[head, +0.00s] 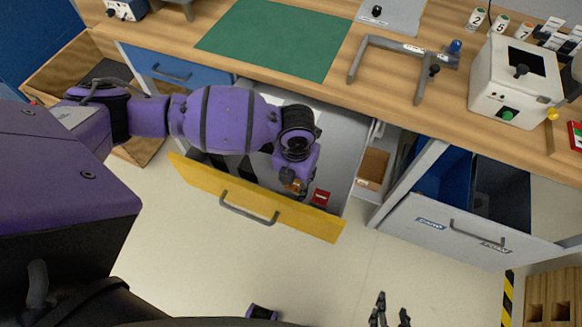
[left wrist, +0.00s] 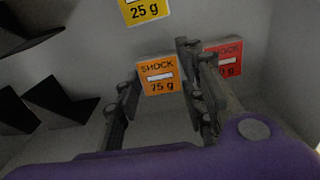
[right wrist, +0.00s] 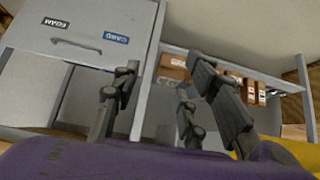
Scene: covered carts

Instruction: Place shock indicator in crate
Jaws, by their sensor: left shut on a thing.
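An orange shock indicator (left wrist: 157,77) marked 75 g sits between the fingers of my left gripper (left wrist: 158,90). In the head view my left gripper (head: 292,188) reaches down into the open yellow-fronted drawer (head: 205,188) and is shut on the orange tag. A red indicator (left wrist: 222,58) lies behind the right finger; it also shows in the head view (head: 320,197). A yellow 25 g indicator (left wrist: 145,10) is at the top of the left wrist view. My right gripper (head: 390,312) is open and empty above the floor. I cannot tell which container is the crate.
A tan open-topped box (head: 60,75) stands at the left and a wooden box (head: 552,300) at the lower right. A grey-fronted drawer (head: 470,232) stands open at the right. The workbench holds a green mat (head: 275,40), a metal frame (head: 405,48) and a white device (head: 515,85).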

